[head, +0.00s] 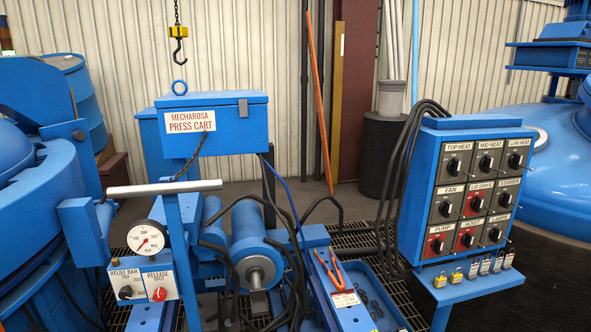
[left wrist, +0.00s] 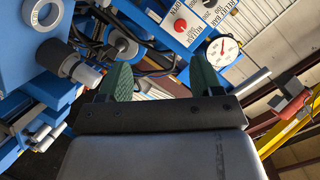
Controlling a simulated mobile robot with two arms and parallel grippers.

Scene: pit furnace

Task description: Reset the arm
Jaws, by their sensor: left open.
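My left gripper (left wrist: 162,74) shows in the left wrist view with two green padded fingers spread apart. Nothing is between them. The fingers point toward the blue press cart, whose pressure gauge (left wrist: 222,50) and red release knob (left wrist: 180,26) lie beyond them, turned sideways in the picture. In the head view neither gripper nor arm shows. The press cart (head: 210,105) stands in the middle there, with its gauge (head: 147,238), red release knob (head: 159,294) and long handle (head: 163,188). My right gripper is in neither view.
A switch panel (head: 427,217) stands on the right, with padlocks (head: 457,275) below it. A hook (head: 179,45) hangs above. Blue furnace bodies flank both sides. Black cables loop over the cart.

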